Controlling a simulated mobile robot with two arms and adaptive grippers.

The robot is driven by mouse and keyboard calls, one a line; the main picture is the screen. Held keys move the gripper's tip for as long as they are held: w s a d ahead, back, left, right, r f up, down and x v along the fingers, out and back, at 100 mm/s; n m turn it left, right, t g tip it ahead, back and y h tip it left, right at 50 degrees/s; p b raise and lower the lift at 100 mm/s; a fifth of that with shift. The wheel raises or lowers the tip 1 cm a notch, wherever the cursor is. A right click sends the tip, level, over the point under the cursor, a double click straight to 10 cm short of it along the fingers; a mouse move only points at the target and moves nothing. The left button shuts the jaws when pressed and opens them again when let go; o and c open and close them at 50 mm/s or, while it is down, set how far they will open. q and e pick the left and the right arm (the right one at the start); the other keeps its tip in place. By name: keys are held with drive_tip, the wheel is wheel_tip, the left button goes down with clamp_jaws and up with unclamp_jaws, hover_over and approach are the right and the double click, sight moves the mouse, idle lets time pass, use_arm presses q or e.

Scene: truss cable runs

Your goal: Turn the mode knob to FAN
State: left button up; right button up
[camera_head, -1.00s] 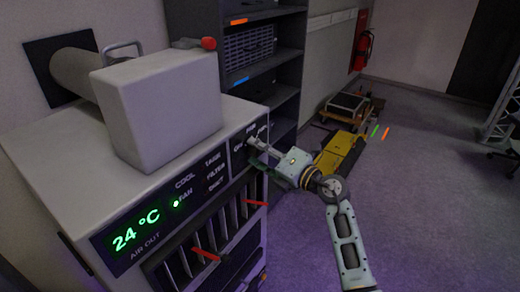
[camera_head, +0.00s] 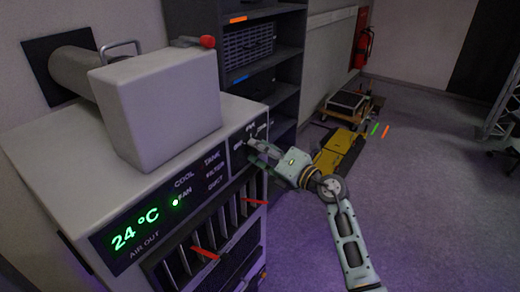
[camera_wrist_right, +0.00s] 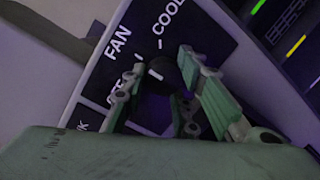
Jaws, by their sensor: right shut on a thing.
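The mode knob (camera_wrist_right: 157,81) is a dark round knob with a white pointer mark on the unit's front panel. The labels OFF, FAN (camera_wrist_right: 118,43) and COOL (camera_wrist_right: 168,16) stand around it. The pointer mark slants toward the FAN side in the right wrist view. My right gripper (camera_head: 251,146) reaches the panel's right end; in the wrist view its green-grey fingers (camera_wrist_right: 160,82) lie on either side of the knob, shut on it. The fingers partly cover the OFF label. My left gripper is not in view.
The air unit (camera_head: 52,170) has a display (camera_head: 135,228) reading 24 °C, with a green lamp lit beside FAN. A pale box (camera_head: 165,105) sits on top. Red tabs (camera_head: 205,252) stick out from the vents. A dark shelf (camera_head: 285,75) stands behind; open floor lies right.

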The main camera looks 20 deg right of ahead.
drive_tip(key=shift+r, duration=0.25)
drive_tip(key=o, duration=1)
drive_tip(key=shift+a, duration=0.1)
drive_tip(key=v, duration=1.2)
